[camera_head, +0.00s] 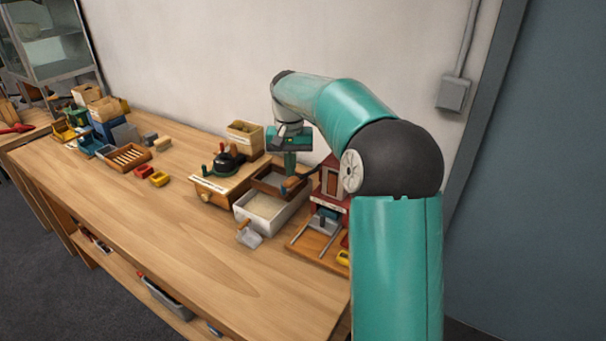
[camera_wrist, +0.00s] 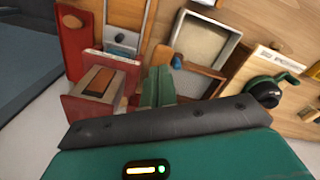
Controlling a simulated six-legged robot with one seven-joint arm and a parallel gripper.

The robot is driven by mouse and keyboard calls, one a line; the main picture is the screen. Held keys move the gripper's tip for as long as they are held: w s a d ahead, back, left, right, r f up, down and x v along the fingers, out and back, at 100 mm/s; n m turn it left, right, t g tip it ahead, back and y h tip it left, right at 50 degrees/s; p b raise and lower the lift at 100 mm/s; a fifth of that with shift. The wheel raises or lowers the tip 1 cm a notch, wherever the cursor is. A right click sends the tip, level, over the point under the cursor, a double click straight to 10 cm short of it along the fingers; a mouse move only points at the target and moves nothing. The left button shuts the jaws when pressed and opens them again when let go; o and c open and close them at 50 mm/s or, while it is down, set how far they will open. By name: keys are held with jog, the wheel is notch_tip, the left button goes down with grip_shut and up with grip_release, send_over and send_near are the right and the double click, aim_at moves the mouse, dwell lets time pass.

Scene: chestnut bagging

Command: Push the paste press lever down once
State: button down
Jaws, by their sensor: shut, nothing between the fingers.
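The paste press (camera_head: 331,184) is a red upright frame on a wooden base, partly hidden behind my arm. A blue knob (camera_wrist: 177,62) shows just beyond the fingers. The lever is not clear there.
A pale tray (camera_head: 262,220) and a brown tray (camera_head: 268,183) stand left of the press. A wooden box with a black-topped device (camera_head: 226,166) is further left. A metal scoop (camera_head: 249,236) lies in front. The table's front middle is clear.

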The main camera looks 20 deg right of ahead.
aim_at(291, 180)
jog(key=shift+f, duration=0.1)
jog(key=shift+f, duration=2.1)
jog(key=shift+s+f, duration=0.1)
jog(key=shift+a+f, duration=0.25)
jog(key=shift+f, duration=0.8)
